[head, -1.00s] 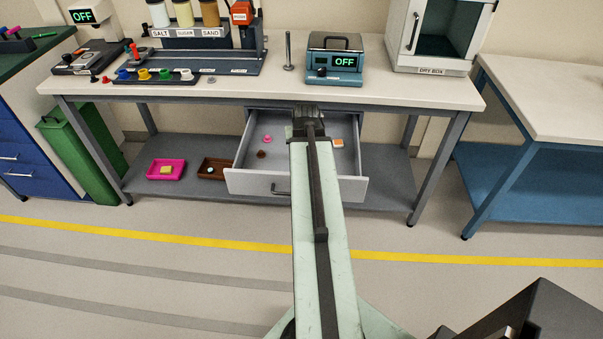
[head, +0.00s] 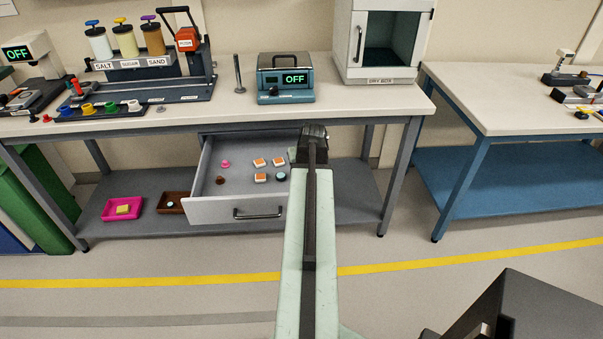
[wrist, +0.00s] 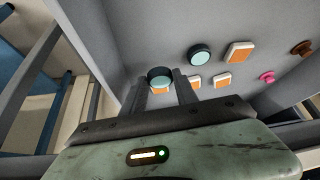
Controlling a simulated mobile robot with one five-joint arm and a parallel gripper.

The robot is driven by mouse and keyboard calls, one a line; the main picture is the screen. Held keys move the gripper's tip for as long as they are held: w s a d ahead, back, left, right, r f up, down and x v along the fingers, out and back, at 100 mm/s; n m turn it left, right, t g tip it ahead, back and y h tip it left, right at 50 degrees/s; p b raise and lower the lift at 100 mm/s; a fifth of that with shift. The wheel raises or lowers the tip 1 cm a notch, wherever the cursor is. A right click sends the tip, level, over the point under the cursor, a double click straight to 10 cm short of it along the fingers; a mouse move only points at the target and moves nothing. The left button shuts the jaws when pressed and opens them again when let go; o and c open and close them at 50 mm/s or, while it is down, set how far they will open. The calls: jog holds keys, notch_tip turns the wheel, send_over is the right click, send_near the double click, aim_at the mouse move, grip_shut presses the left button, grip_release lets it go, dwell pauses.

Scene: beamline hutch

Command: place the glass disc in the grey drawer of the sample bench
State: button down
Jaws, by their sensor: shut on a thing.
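My gripper (wrist: 160,92) is shut on a dark-rimmed disc with a pale teal face, the glass disc (wrist: 160,76), held between the fingertips. In the head view my gripper (head: 313,131) is at the right side of the open grey drawer (head: 225,210), and the held disc is hidden there. The drawer hangs under the sample bench (head: 350,103). A similar dark-rimmed disc (head: 281,176) lies inside the drawer; it also shows in the wrist view (wrist: 199,54). I cannot tell the height of the held disc above the drawer floor.
The drawer also holds several orange-and-white blocks (head: 261,177), a pink piece (head: 225,164) and a brown piece (head: 220,181). A pink tray (head: 108,215) and a brown tray (head: 165,209) are on the lower shelf. The drawer's left floor has free room.

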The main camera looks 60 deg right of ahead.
jog(key=shift+f+b, duration=2)
jog(key=shift+r, duration=0.25)
jog(key=shift+f, duration=0.25)
jog(key=c, duration=0.9)
grip_release()
jog(key=shift+r, duration=0.1)
jog(key=shift+c, duration=0.2)
jog(key=shift+r+p, duration=0.25)
jog(key=shift+p, duration=0.1)
jog(key=p+v, duration=1)
jog(key=v, duration=0.2)
